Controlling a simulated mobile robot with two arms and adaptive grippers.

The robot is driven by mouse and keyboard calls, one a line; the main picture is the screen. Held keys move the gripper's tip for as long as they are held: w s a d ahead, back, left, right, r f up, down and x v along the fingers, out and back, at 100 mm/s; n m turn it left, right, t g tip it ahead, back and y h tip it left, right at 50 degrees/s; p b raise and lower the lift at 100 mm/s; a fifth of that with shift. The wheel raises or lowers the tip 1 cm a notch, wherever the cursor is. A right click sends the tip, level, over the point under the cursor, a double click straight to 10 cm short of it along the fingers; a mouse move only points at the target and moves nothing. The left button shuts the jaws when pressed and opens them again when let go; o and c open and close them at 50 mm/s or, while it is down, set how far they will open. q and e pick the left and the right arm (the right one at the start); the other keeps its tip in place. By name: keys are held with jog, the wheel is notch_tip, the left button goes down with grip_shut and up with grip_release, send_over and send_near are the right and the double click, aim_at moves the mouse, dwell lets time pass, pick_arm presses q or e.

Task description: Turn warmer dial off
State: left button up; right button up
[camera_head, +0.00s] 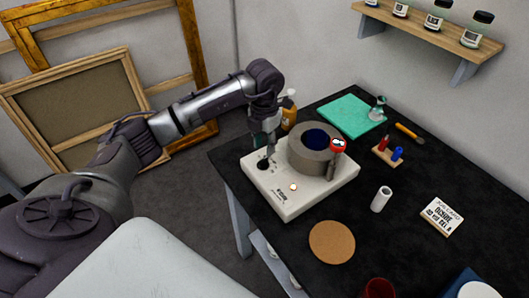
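The warmer (318,188) is a white box on the black table, with a grey round pot (301,157) that is dark blue inside. A small orange-white light (293,187) glows on its front. The dark dial (264,164) is at the left end of the warmer's top, with marks around it. My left gripper (266,152) points down directly over the dial, its tips at or very near it. I cannot tell whether it touches the dial, or how far apart the fingers are. The dial is partly covered by the gripper. My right gripper is out of view.
An amber bottle (289,110) stands just behind the gripper. A red-topped tool (337,145) stands by the pot. A green mat (352,117), a white cylinder (381,199), a cork disc (332,242) and a small sign (442,215) lie around. Wooden frames (75,97) lean at left.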

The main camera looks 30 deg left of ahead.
aim_at(265, 158)
pick_arm(q)
jog(key=shift+f+p, duration=0.45)
jog(key=shift+f, duration=2.2)
grip_shut()
